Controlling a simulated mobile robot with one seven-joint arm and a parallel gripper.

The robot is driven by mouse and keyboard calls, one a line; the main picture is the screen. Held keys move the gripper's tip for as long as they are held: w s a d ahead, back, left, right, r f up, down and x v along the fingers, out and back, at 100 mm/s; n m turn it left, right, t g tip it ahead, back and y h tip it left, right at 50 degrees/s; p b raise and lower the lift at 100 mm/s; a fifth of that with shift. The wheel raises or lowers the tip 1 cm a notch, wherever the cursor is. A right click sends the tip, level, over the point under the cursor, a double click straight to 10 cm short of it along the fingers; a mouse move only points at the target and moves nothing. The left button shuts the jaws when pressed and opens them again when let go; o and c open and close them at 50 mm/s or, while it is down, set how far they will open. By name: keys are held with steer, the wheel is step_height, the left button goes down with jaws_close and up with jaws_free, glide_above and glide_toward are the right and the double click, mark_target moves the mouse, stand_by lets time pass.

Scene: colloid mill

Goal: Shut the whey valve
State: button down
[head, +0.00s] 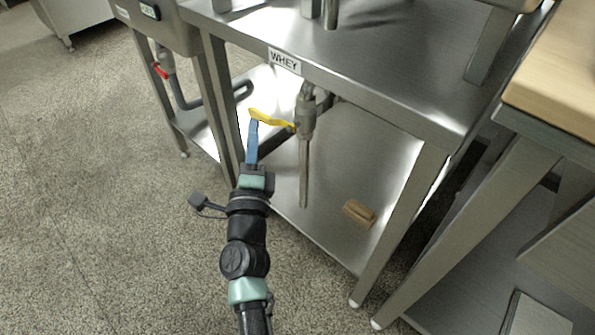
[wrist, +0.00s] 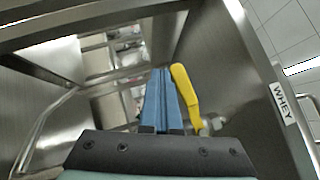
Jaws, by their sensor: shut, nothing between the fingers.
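The whey valve's yellow lever handle (head: 270,119) sticks out to the left from a grey metal valve body (head: 305,118) on a vertical pipe under the steel table. The label WHEY (head: 284,61) is on the table edge above it. My gripper (head: 253,124) is shut, its blue fingers together, with its tips at the free left end of the handle. In the wrist view the yellow handle (wrist: 186,95) stands right beside the right side of the blue fingers (wrist: 163,84), not between them. I cannot tell whether they touch.
A table leg (head: 218,108) stands left of my gripper. A brown block (head: 359,213) lies on the steel lower shelf (head: 315,235). A red-handled valve (head: 160,71) is on the unit at left. A wooden-topped table (head: 555,85) stands at right. The floor at left is clear.

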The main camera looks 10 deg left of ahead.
steer(key=s+a+f+b, duration=0.3)
steer(key=s+f, duration=0.3)
steer(key=f, duration=0.5)
steer(key=shift+s+b, duration=0.3)
steer(key=shift+b, duration=0.45)
